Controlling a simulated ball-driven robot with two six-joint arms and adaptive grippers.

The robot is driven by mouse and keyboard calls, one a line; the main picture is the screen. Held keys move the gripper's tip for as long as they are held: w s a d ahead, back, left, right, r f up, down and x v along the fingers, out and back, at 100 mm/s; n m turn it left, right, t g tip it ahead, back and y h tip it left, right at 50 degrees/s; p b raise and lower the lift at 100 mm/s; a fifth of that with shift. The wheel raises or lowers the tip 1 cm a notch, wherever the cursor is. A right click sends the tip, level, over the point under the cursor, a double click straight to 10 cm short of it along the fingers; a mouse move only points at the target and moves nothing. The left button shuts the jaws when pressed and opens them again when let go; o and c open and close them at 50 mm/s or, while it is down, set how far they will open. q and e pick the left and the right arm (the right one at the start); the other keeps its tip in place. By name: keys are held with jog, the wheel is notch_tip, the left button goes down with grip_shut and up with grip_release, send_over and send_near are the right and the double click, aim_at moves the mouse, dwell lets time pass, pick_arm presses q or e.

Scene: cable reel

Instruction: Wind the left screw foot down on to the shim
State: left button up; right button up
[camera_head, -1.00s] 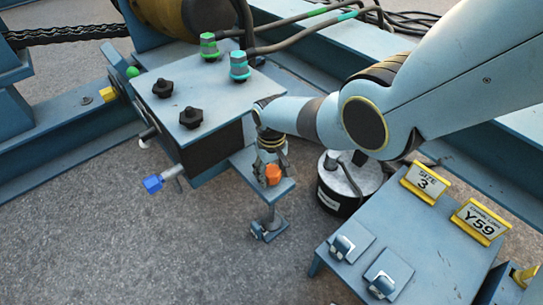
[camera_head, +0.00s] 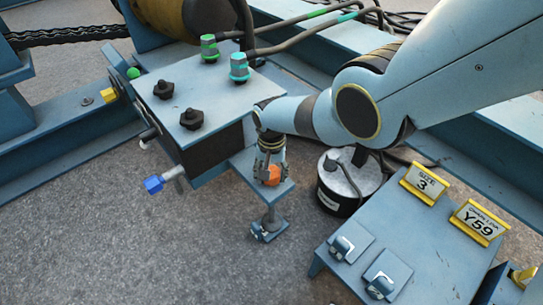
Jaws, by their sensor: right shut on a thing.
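The screw foot has an orange knob (camera_head: 270,175) on top of a blue bracket plate (camera_head: 246,164) that juts from the box. Its threaded stem (camera_head: 270,214) runs down below the plate to a foot (camera_head: 269,231) low over the floor. The shim is hard to make out there; I cannot tell whether the foot touches it. My right gripper (camera_head: 269,172) points down from above, its fingers closed around the orange knob. My left gripper is out of view.
The blue box (camera_head: 205,85) carries black knobs and green and cyan connectors. A black round canister (camera_head: 348,183) stands right of the bracket. A blue table (camera_head: 395,235) with yellow-framed signs is at the lower right. Bare floor lies at the lower left.

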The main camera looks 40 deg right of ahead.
dwell(0.4)
jog(key=o, duration=1.1)
notch_tip(320, 180, up, 12)
jog(key=shift+f, duration=0.1)
dwell(0.4)
